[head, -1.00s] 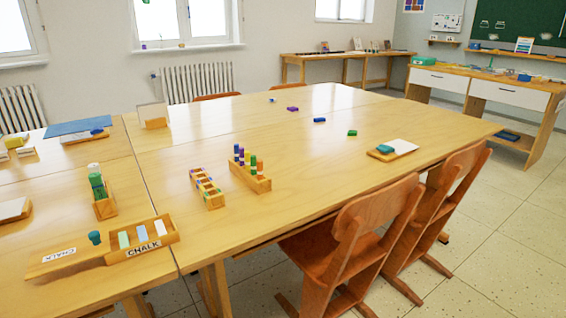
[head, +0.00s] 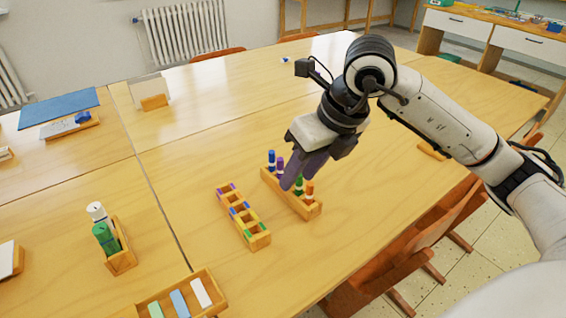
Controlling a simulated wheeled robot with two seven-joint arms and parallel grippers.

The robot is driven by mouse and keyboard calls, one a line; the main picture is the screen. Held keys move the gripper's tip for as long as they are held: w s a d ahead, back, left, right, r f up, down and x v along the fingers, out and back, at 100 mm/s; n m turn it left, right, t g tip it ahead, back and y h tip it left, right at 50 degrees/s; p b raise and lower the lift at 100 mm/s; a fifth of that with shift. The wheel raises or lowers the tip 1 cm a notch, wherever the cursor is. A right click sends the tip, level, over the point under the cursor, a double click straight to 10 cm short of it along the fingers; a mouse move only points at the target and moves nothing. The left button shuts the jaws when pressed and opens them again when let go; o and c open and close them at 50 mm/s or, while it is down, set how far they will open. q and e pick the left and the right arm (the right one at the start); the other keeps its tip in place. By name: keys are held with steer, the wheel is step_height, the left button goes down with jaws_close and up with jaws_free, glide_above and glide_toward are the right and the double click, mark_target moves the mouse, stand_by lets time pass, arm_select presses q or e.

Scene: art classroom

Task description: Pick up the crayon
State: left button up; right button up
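A wooden holder (head: 306,211) stands on the table with upright crayons in it. A blue crayon (head: 271,160) and a purple crayon (head: 280,165) stand at its far end. A green crayon (head: 299,186) and an orange crayon (head: 309,190) stand at its near end. My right gripper (head: 298,180) reaches down from the upper right, its dark purple fingers over the middle of the holder. The fingers hide part of the row; whether they are apart or closed on a crayon is unclear. My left gripper is not in view.
A second wooden rack (head: 258,242) with coloured marks is left of the holder. A chalk box (head: 213,289) and a small stand with a green item (head: 105,237) are further left. Chairs (head: 400,262) line the right edge.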

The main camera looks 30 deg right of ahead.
mark_target(299, 188)
steer(key=shift+m+h, duration=0.4)
steer(key=shift+h, duration=0.4)
steer(key=d, duration=0.1)
steer(key=w+d+r, duration=0.1)
steer(key=d, duration=0.1)
steer(key=shift+w+d+r, duration=0.2)
steer(key=shift+w+d, duration=0.05)
steer(key=shift+d, duration=0.1)
steer(key=x, duration=0.3)
steer(key=shift+w+d+f, duration=0.1)
steer(key=shift+f, duration=0.15)
steer(key=shift+w+b+x, duration=0.15)
steer(key=shift+x, duration=1.35)
steer(key=shift+w+b+x, duration=0.1)
steer(key=shift+b+x, duration=0.05)
steer(key=shift+x, duration=1.35)
steer(key=shift+r+t, duration=0.15)
steer(key=shift+t, duration=0.15)
jaws_close()
